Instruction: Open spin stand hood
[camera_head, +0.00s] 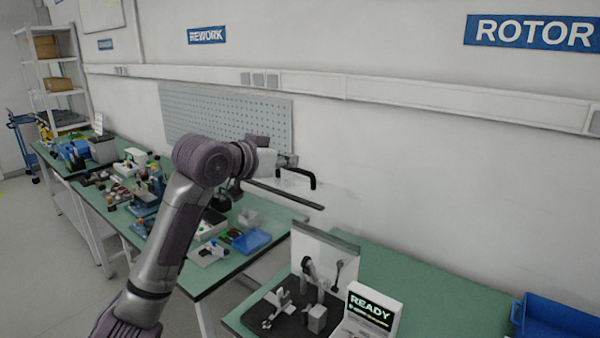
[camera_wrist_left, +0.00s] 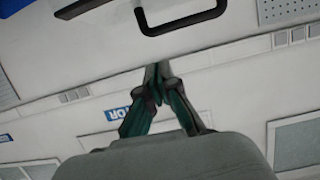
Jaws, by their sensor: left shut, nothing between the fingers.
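The spin stand (camera_head: 318,315) is on the near green bench, with a dark base, small grey fixtures and a pale back panel. Its clear hood (camera_head: 340,212) is raised above the stand, and its see-through edges are hard to make out. The black hood handle (camera_head: 312,180) is high up at the hood's dark edge strip; it also shows at the top of the left wrist view (camera_wrist_left: 182,18). My left gripper (camera_head: 292,160) is beside the handle, and in the wrist view its fingertips (camera_wrist_left: 157,70) are shut, empty and apart from it. My right gripper is out of view.
A display reading READY (camera_head: 370,312) is at the stand's front right. A blue bin (camera_head: 555,322) lies at the bench's right. A second bench to the left holds a blue tray (camera_head: 251,241) and many parts. Bench space right of the stand (camera_head: 450,290) is clear.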

